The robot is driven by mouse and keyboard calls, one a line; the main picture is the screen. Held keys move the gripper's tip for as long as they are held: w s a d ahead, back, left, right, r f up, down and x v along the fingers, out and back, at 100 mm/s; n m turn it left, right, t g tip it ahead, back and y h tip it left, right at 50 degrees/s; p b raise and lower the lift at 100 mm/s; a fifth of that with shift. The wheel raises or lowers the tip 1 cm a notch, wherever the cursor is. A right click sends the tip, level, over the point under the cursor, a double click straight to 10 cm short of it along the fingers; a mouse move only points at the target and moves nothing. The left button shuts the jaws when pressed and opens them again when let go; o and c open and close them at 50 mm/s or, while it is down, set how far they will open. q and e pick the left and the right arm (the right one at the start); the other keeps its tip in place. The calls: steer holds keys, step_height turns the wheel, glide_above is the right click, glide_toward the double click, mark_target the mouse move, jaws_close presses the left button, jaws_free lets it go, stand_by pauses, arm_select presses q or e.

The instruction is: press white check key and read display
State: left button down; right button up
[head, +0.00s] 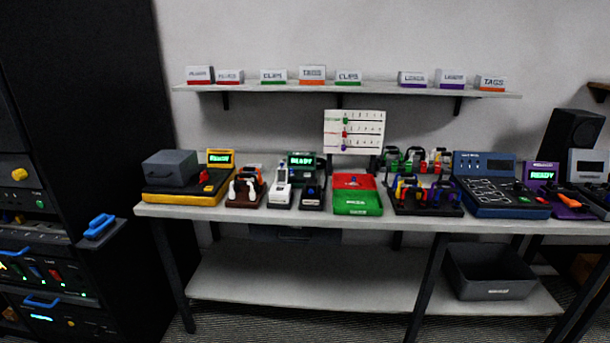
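No gripper is in view. Several devices with displays stand on the bench. A yellow-based device (183,198) at the left has a yellow-framed display (220,158) with green "READY". A dark display (302,160) behind the middle-left units also reads "READY". A purple-framed display (542,175) at the right reads "READY". A wide blue panel device (500,200) has a dark screen strip and white-outlined areas on its top, with a small red and a small green spot. I cannot tell which small part is the white check key; the keys are too small to make out.
The bench (300,215) also holds a red and green box (357,203), a rack of coloured cables (428,200) and a white handheld unit (282,195). A shelf (345,88) with label blocks hangs above. A dark bin (495,290) sits below. A black cabinet (95,120) stands left.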

steer(key=shift+s, duration=0.1)
jaws_close()
stand_by(1.8)
